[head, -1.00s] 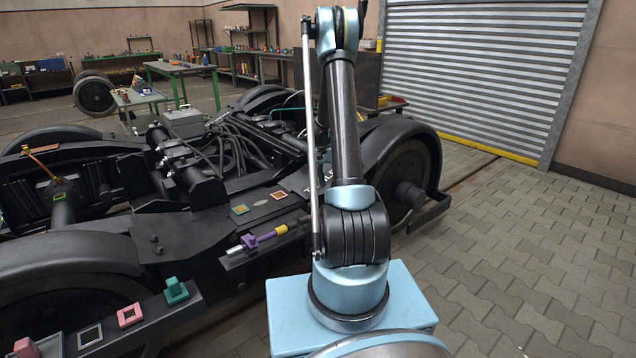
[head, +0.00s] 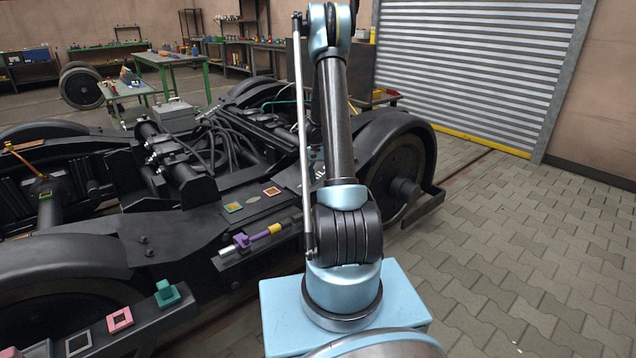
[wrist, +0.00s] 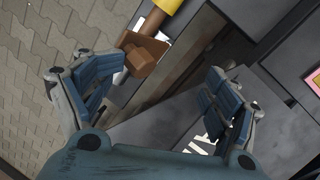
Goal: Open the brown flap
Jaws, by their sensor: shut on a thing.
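The brown flap (wrist: 152,68) shows in the wrist view above the middle, with a blocky brown knob on it. It lies beside a yellow and white rod end and a dark slot. My gripper (wrist: 172,84) has its left finger close against the knob. Its right finger lies across the slot over dark metal. In the head view my arm hides the gripper, and I cannot make out the flap there.
The black bogie frame (head: 170,235) fills the left. A purple clamp with a yellow tip (head: 258,238), a teal block (head: 167,294) and a pink square (head: 120,319) sit along its near side. Paved floor (head: 520,240) is free at right, before a shutter (head: 470,75).

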